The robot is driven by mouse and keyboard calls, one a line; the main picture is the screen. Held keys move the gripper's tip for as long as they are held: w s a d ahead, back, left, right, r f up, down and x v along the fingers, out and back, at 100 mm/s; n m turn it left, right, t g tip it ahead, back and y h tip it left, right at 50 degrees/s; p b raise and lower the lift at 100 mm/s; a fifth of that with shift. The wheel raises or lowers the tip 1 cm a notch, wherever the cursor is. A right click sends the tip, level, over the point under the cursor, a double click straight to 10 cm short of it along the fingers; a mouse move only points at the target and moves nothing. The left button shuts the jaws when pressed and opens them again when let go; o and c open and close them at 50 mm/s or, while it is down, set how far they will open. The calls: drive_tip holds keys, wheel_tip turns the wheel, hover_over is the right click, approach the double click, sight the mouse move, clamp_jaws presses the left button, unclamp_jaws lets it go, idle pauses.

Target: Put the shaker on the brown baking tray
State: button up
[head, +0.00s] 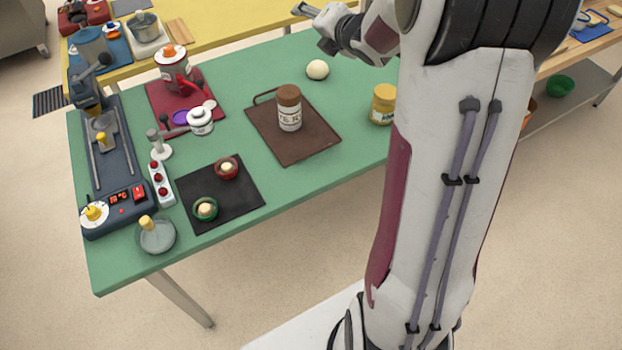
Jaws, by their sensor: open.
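The shaker (290,108), a cylinder with a brown top and a white lettered label, stands upright on the brown baking tray (308,152). The tray lies flat on the green table, with a handle loop at its far left corner. My gripper (311,28) is at the top of the head view, beyond the shaker and above the table's far side. It is open, apart from the shaker, and nothing shows between its fingers.
A yellow-lidded jar (382,104) stands right of the tray, partly behind my arm. A pale ball (317,69) lies behind it. Left are a black mat (235,205) with two small bowls, a red mat (165,98) with a canister, and a dark machine (115,190).

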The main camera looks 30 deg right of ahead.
drive_tip(key=s+a+r+m+g+h, duration=0.1)
drive_tip(key=s+a+r+m+g, duration=0.2)
drive_tip(key=s+m, duration=0.4)
drive_tip(key=s+a+r+m+h, duration=0.1)
drive_tip(key=s+a+r+m, duration=0.1)
drive_tip(key=s+a+m, duration=0.35)
drive_tip(key=s+a+f+m+g+y, duration=0.1)
drive_tip(key=s+a+m, duration=0.5)
drive_tip(key=s, duration=0.6)
drive_tip(key=s+a+f+m+g+y, duration=0.2)
drive_tip(key=s+a+m, duration=0.4)
drive_tip(key=s, duration=0.6)
wheel_tip(320, 180, down, 2)
drive_tip(key=shift+s+a+f+g, duration=0.1)
drive_tip(key=shift+s+a+g, duration=0.3)
drive_tip(key=shift+a+g, duration=0.4)
